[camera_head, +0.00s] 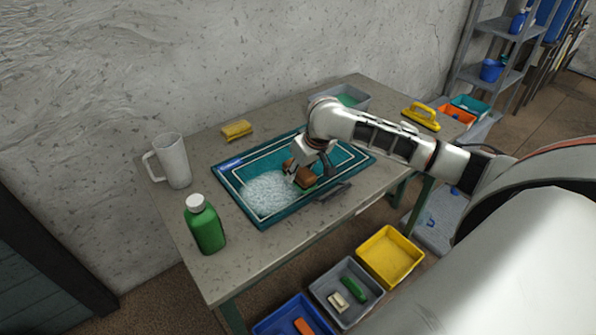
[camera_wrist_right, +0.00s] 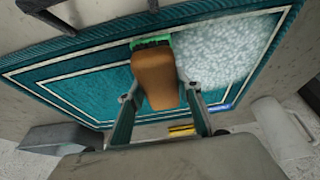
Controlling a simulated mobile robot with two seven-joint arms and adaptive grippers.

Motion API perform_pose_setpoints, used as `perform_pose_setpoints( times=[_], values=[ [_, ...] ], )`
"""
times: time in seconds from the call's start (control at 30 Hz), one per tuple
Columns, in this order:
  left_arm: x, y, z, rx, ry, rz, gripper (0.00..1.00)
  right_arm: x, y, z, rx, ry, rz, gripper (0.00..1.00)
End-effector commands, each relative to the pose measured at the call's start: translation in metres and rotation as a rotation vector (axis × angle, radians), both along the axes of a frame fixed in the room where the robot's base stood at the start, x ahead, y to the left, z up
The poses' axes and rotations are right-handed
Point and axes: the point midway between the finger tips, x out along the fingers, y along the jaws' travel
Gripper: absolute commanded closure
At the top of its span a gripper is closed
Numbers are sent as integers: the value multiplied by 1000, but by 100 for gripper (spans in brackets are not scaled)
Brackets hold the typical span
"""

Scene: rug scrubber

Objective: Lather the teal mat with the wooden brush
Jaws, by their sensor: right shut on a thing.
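The teal mat (camera_head: 227,180) lies on the table with pale border lines. White foam (camera_head: 266,194) covers its left part, and the rest is bare teal. My right gripper (camera_head: 305,171) is shut on the wooden brush (camera_head: 300,175), over the mat at the foam's right edge. In the right wrist view the brush (camera_wrist_right: 155,78) has a brown wooden body and green bristles at its far end, beside the foam (camera_wrist_right: 218,50). I cannot tell whether the bristles press on the mat (camera_wrist_right: 80,85). My left gripper is not in view.
A green bottle (camera_head: 205,226) and a white pitcher (camera_head: 173,162) stand on the left of the table (camera_head: 260,252). A yellow sponge (camera_head: 237,130), a grey tub (camera_head: 362,100) and a yellow-handled brush (camera_head: 421,117) lie behind and right. Bins, including a yellow one (camera_head: 390,256), sit below the front edge.

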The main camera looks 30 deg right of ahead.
Motion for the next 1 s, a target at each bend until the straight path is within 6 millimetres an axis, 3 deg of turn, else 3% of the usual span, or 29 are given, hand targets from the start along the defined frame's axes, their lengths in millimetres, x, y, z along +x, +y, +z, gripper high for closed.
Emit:
perform_pose_setpoints(
  times=[0.3,0.57,1.0],
  values=[
    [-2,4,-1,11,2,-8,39,2,-31,2,-1,-1,-3,94],
    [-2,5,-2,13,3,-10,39,3,-41,2,-1,0,-3,94],
    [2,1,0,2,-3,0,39,6,-77,-2,-1,0,-2,94]
  ],
)
